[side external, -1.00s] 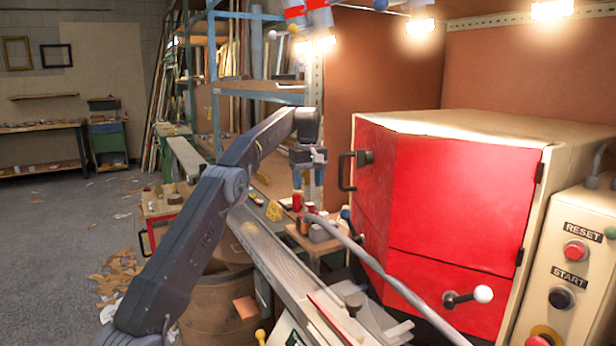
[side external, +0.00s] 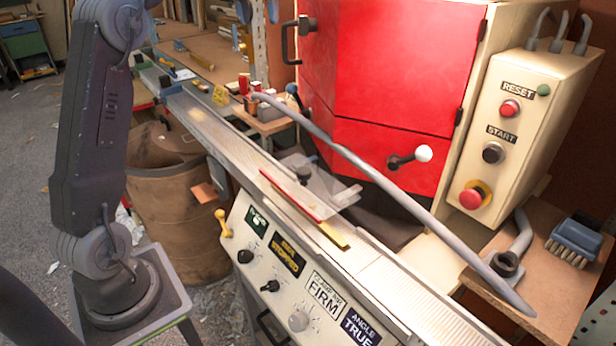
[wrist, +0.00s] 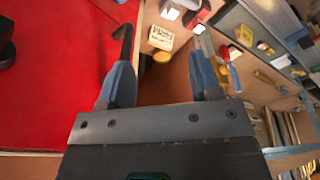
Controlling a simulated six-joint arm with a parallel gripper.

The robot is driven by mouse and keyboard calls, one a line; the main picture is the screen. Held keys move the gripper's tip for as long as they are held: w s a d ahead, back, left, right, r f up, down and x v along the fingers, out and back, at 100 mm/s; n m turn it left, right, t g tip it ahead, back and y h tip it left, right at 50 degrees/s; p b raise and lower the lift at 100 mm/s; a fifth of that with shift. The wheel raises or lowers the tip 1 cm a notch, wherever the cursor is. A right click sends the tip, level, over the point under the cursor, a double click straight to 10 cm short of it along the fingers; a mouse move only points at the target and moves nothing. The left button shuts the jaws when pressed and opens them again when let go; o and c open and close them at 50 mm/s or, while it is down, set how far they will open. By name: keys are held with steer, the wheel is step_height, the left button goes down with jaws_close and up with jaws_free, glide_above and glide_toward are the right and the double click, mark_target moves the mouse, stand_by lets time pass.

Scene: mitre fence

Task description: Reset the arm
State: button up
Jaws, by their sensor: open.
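My gripper (wrist: 161,68) is open in the wrist view, with its two blue-grey fingers apart and nothing held between them. A bright red surface fills the left of that view, close beside the left finger. In the side external view my arm (side external: 92,140) rises at the left from its base, and its upper part leaves the top of the picture. Two bluish tips at the top edge, left of the red cabinet (side external: 395,75), look like my fingers, but most of the gripper is cut off there.
A long metal fence bed (side external: 225,135) runs diagonally, with a red strip (side external: 292,195) on it. A grey hose-like bar (side external: 390,195) crosses in front of the cabinet. A control box (side external: 525,135) with RESET and START buttons and a brush (side external: 573,243) are at the right. A brown barrel (side external: 175,205) stands behind my base.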

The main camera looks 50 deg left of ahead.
steer(key=s+d+r+m+t, duration=0.25)
steer(key=s+d+m, duration=0.35)
steer(key=d, duration=0.3)
steer(key=s+d+f+m+t+h, duration=0.1)
steer(key=s+d+f+m, duration=0.1)
steer(key=s+d+f, duration=1.4)
step_height(320, 180, down, 3)
steer(key=shift+s+d+r, duration=0.1)
steer(key=shift+s+d, duration=0.2)
steer(key=shift+s, duration=0.85)
steer(key=shift+o, duration=0.4)
